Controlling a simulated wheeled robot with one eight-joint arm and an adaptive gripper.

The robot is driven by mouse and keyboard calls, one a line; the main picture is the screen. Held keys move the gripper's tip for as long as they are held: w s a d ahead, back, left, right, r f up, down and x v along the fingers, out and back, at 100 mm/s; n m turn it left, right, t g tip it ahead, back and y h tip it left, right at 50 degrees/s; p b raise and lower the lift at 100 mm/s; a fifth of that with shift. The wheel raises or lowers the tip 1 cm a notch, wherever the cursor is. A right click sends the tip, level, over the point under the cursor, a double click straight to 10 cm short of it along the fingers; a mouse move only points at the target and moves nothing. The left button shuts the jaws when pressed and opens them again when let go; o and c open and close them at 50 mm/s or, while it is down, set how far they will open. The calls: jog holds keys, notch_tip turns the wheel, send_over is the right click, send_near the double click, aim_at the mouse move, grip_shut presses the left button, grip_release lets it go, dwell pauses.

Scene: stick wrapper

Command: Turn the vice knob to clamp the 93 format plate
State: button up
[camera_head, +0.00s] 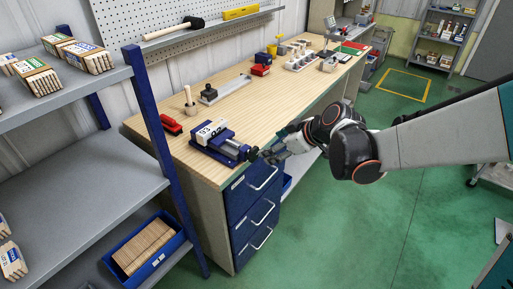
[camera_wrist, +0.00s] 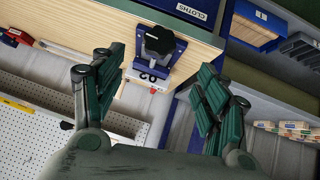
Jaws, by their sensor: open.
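A blue vice (camera_head: 230,149) stands at the near end of the wooden workbench (camera_head: 240,103). The white plate marked 93 (camera_head: 207,130) sits in it; the plate also shows upside down in the wrist view (camera_wrist: 146,77). The black star-shaped vice knob (camera_head: 253,154) faces the bench's front edge and shows clearly in the wrist view (camera_wrist: 160,40). My gripper (camera_head: 268,156) is at the bench's front edge, close to the knob. In the wrist view its green-padded fingers (camera_wrist: 160,62) are spread wide, with the knob and vice seen between them.
Blue drawers (camera_head: 251,198) with handles lie below the bench edge. A red item (camera_head: 171,125) and a wooden-handled tool (camera_head: 190,108) stand behind the vice. A shelf rack with a blue post (camera_head: 152,130) is close on the left. The green floor in front is mostly clear.

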aim_at(255, 153)
jog(key=b+x, duration=0.4)
jog(key=x, duration=1)
jog(key=shift+b, duration=0.4)
jog(key=shift+d, duration=0.1)
jog(key=c, duration=1.1)
